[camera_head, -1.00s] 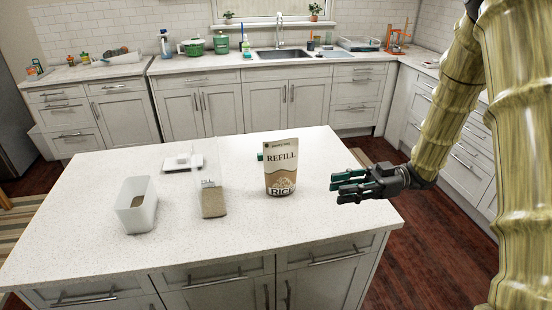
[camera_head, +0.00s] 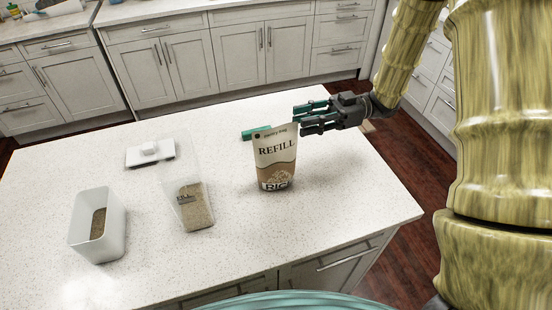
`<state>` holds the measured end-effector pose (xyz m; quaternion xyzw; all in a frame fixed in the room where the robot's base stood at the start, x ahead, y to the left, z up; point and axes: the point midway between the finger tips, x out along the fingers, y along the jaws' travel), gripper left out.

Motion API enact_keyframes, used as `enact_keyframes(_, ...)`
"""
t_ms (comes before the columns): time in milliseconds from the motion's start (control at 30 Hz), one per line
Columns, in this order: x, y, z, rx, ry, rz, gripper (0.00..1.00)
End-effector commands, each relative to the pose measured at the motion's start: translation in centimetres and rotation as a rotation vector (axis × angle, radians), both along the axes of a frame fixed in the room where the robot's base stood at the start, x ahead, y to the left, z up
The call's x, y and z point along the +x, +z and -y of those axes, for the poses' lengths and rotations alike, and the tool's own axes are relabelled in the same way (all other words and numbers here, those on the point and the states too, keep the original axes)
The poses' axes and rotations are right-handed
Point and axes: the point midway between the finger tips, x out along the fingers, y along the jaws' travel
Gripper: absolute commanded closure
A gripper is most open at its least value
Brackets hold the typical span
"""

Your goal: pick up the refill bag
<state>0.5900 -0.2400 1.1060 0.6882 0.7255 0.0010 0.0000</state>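The refill bag (camera_head: 274,158) stands upright on the island counter. It is brown and cream, with "REFILL" printed across its upper part. My gripper (camera_head: 304,117) has dark green fingers and is just right of the bag's top, at about the height of its upper edge in the picture. The fingers point left and show a gap between them, with nothing held. I cannot tell whether the fingertips touch the bag or are behind it.
A clear container (camera_head: 194,205) with brown contents stands left of the bag. A white open bin (camera_head: 88,243) is farther left. A white scale (camera_head: 141,158) lies behind them, and a green item (camera_head: 256,132) lies behind the bag. The counter (camera_head: 340,205) right of the bag is clear.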

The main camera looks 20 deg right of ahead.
Motion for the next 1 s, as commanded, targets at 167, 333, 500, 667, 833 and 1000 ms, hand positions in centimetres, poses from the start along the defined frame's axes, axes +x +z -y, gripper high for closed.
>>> enact_keyframes(167, -0.2, 0.1, -2.4, 0.000, 0.000, -0.002, 0.68)
enact_keyframes(333, -0.3, 0.1, -3.2, 0.000, -0.001, -0.001, 0.68)
enact_keyframes(500, -0.7, 0.3, -4.6, -0.001, -0.002, -0.002, 0.68)
enact_keyframes(667, -1.0, 0.2, -6.7, -0.001, -0.001, -0.001, 0.68)
enact_keyframes(833, -1.0, 0.1, -8.0, -0.001, -0.001, 0.000, 0.68)
enact_keyframes(1000, -1.0, 0.0, -8.0, -0.001, -0.002, 0.001, 0.68)
